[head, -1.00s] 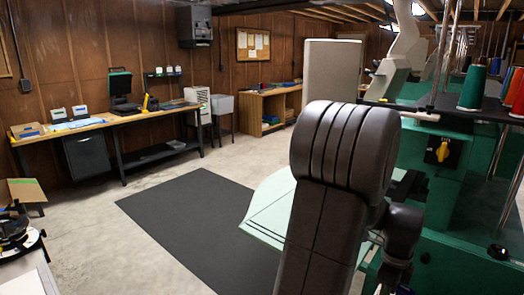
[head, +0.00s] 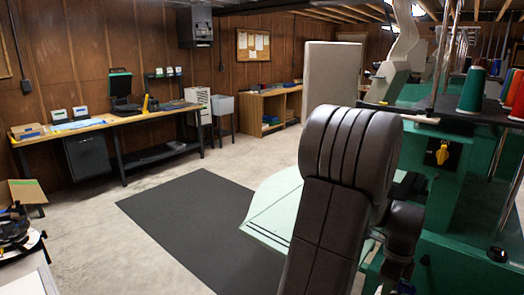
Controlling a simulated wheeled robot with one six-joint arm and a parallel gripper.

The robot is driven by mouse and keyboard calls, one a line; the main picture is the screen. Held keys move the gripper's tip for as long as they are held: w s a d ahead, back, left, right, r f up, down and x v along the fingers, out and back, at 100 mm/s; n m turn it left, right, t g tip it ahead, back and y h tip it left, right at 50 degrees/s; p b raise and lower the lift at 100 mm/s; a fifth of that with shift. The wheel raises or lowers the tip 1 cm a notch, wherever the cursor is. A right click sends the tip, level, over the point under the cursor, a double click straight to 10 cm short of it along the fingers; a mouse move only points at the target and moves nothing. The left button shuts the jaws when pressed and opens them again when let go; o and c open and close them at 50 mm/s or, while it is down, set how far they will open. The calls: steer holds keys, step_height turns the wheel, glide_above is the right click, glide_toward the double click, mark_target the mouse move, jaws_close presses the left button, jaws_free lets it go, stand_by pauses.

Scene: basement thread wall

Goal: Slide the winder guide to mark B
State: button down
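My dark arm fills the lower middle of the head view and covers part of the green machine (head: 452,190) at the right. I cannot make out the winder guide or mark B; they may be hidden or out of frame. My gripper does not show clearly; only arm links are seen. The machine carries a yellow rotary switch (head: 443,153) on its side. A green thread cone (head: 473,92) and a red thread cone (head: 515,95) stand on its dark upper shelf.
A pale green tabletop (head: 268,213) juts out left of my arm. A dark floor mat (head: 185,225) lies flat, with clear concrete around it. A long workbench (head: 160,112) lines the left wall. A grey panel (head: 331,80) stands behind my arm.

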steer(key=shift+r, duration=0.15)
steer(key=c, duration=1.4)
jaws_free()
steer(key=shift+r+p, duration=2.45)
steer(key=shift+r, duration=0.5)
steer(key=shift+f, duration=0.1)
